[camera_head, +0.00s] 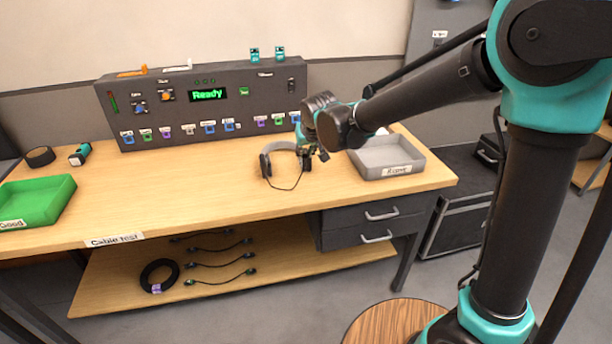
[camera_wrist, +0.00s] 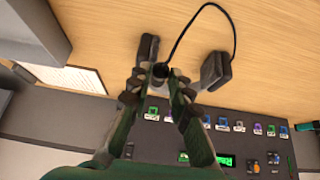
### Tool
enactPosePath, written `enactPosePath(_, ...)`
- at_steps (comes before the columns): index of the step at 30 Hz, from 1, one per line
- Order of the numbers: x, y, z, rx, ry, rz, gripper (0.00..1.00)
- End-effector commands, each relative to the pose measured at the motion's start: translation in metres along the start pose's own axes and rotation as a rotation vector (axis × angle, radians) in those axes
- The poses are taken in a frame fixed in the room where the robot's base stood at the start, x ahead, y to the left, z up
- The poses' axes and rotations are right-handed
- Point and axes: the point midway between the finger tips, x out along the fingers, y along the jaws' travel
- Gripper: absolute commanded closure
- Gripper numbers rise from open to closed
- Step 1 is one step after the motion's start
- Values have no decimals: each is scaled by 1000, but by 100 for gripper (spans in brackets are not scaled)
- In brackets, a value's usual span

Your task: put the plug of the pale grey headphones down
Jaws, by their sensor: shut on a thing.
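The pale grey headphones (camera_head: 265,164) rest on the bench in front of the tester, with dark ear pads and a thin dark cord. In the wrist view one dark ear cup (camera_wrist: 216,70) shows right of my fingers, and another dark part stands just left of them. My gripper (camera_head: 311,154) is over the right side of the headphones and partly hides them. In the wrist view my gripper (camera_wrist: 161,75) is shut on the small dark plug (camera_wrist: 161,70), and the cord loops from there toward the ear cup. Whether the plug touches the bench is unclear.
A grey tray (camera_head: 412,171) stands close to the right of my gripper. A green tray (camera_head: 68,205) labelled Good is at far left. The dark tester (camera_head: 185,112) reads Ready behind the headphones. The bench top (camera_head: 190,190) left of the headphones is clear.

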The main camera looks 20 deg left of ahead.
Motion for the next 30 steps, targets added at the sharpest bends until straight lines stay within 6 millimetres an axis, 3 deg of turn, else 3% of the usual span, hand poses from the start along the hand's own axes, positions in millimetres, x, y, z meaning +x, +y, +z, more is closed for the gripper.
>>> enactPosePath(6,35,0,23,0,0,0,100)
enactPosePath(18,69,0,46,0,0,0,100)
enactPosePath(30,75,0,51,0,0,0,100)
